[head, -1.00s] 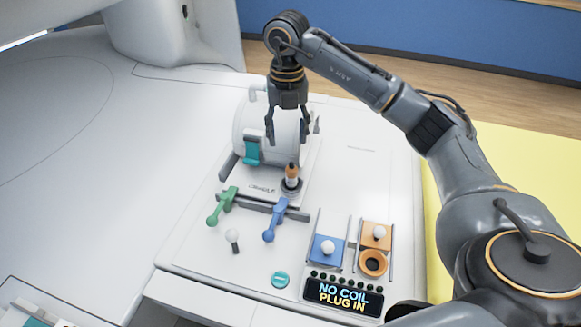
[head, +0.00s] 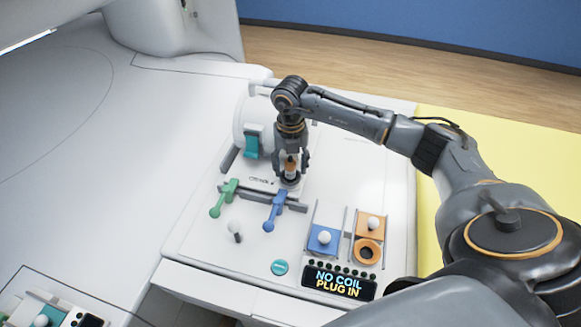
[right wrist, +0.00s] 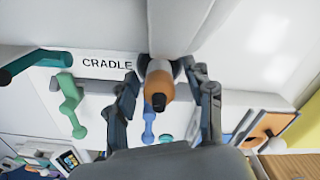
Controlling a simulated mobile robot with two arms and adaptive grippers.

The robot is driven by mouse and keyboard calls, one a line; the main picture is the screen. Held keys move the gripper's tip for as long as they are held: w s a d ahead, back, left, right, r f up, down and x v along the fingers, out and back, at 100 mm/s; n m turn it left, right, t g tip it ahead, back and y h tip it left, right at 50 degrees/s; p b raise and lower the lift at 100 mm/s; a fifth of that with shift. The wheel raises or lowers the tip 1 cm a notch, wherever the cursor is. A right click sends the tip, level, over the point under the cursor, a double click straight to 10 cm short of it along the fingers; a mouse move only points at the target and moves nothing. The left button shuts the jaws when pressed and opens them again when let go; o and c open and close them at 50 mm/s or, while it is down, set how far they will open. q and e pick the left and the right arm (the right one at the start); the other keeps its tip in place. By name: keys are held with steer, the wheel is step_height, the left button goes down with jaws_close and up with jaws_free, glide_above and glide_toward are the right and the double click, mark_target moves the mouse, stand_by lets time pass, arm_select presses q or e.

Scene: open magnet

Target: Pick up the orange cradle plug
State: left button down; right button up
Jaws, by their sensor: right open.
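The orange cradle plug (head: 290,165) stands upright in its round dark socket on the white cradle base. It also shows in the right wrist view (right wrist: 158,82), with a black tip facing the camera. My right gripper (head: 291,172) is open and points down over the plug. Its fingers are on either side of the plug. In the right wrist view the fingers (right wrist: 165,115) stand apart, and I see gaps between them and the plug. My left gripper is not in view.
A green lever (head: 223,198) and a blue lever (head: 275,210) stand in front of the cradle. Blue (head: 323,238) and orange (head: 370,224) sliders with white knobs are to the right, by an orange ring (head: 368,251). The display (head: 339,283) reads "NO COIL PLUG IN".

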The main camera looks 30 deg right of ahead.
jaws_close()
stand_by(0.3)
